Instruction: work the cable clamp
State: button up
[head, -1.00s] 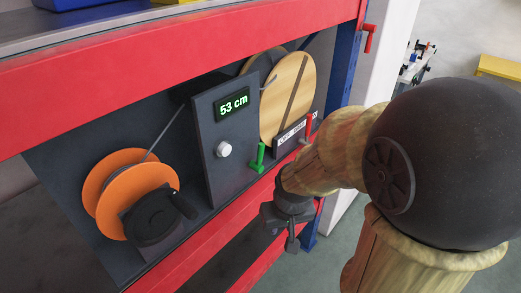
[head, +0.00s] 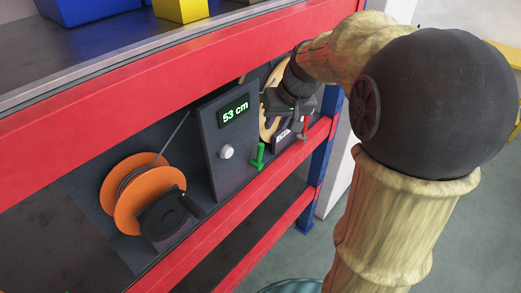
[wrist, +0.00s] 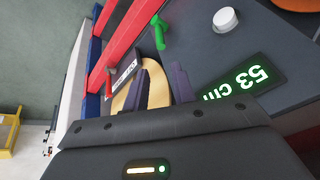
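A green lever (head: 259,155) and a red lever (head: 306,124) stand by a small labelled plate (head: 283,138) at the foot of the wooden reel. I cannot tell which lever is the cable clamp. In the wrist view the green lever (wrist: 159,32) is beyond my fingertips, and the red lever (wrist: 109,82) is to their left. My gripper (wrist: 163,72) is open and empty, its two fingers apart in front of the wooden reel (wrist: 158,92). In the head view my gripper (head: 290,108) hides much of that reel and is close to the red lever.
A dark panel (head: 215,150) carries a display reading 53 cm (head: 235,111) and a white knob (head: 226,152). An orange spool (head: 128,195) with cable stands at left. Red shelf beams (head: 225,215) run above and below the bay. A blue post (head: 325,150) bounds it at right.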

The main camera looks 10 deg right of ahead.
aim_at(262, 148)
jog(key=p+x, duration=0.2)
jog(key=x, duration=1.5)
jog(key=shift+w+a, duration=0.1)
jog(key=shift+c, duration=0.5)
grip_shut()
